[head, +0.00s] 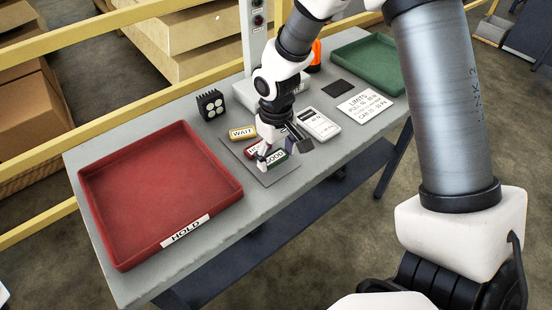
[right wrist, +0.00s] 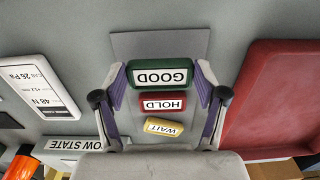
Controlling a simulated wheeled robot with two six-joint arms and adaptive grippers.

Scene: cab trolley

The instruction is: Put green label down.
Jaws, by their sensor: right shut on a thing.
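The green label (head: 276,159), marked GOOD, is at the front of a flat grey mat (head: 235,146). My right gripper (head: 270,163) is shut on it, one finger at each end; in the right wrist view the green label (right wrist: 160,75) lies between the purple-padded fingers. I cannot tell whether it touches the mat. Behind it on the mat are the red HOLD label (right wrist: 162,102) and the yellow WAIT label (right wrist: 163,127). In the head view my arm partly hides the red label (head: 253,149). My left gripper is not in view.
A red tray (head: 127,257) marked HOLD is left of the mat. Right of it lie a white meter (head: 318,124), a limits card (head: 365,106) and a dark square (head: 339,88). A green tray (head: 399,88) is at the far right. A black lamp block (head: 211,104) stands behind.

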